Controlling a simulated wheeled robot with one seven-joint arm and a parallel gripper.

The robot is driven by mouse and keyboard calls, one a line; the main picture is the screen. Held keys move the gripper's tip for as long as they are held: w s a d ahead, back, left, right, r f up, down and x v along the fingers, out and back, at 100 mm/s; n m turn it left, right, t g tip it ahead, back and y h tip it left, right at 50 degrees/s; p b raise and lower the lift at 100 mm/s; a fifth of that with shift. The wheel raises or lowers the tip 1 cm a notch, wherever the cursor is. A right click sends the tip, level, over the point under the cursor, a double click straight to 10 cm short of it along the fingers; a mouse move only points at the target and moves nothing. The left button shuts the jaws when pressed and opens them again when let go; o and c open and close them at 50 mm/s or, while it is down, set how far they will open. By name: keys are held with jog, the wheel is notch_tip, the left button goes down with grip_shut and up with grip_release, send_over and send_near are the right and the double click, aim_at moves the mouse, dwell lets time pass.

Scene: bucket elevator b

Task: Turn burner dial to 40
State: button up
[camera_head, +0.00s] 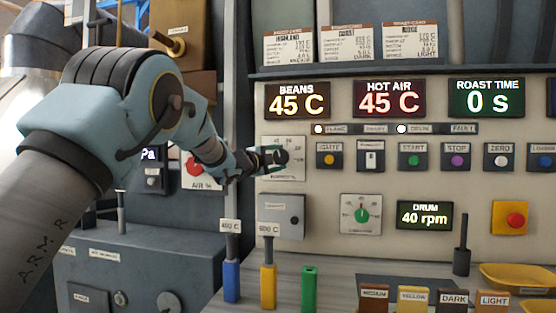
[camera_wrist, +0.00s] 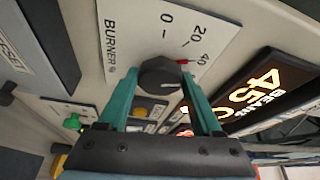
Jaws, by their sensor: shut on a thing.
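The burner dial is a dark many-sided knob (camera_wrist: 160,77) on a white plate (camera_wrist: 140,30) marked BURNER, with 0, 20 and 40 visible in the wrist view. Its red pointer (camera_wrist: 183,63) points at or very near the 40 mark. My gripper (camera_wrist: 160,82) is shut on the knob, with one teal finger on each side. In the head view, my gripper (camera_head: 270,157) is at the burner plate (camera_head: 297,142) and covers much of its scale. The higher marks are out of view or hidden.
The BEANS display (camera_head: 297,101) reads 45 C, above the burner plate. The ignite button (camera_head: 327,155) is close to its right. A drum dial (camera_head: 361,214) with a green knob and a grey box (camera_head: 282,216) are below. A red stop button (camera_head: 515,220) is at the far right.

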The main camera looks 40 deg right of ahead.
jog(key=o, duration=1.3)
jog(key=shift+o, duration=0.2)
jog(key=shift+a, duration=0.1)
jog(key=b+v, duration=0.3)
jog(key=v, duration=0.7)
jog(key=shift+a, duration=0.3)
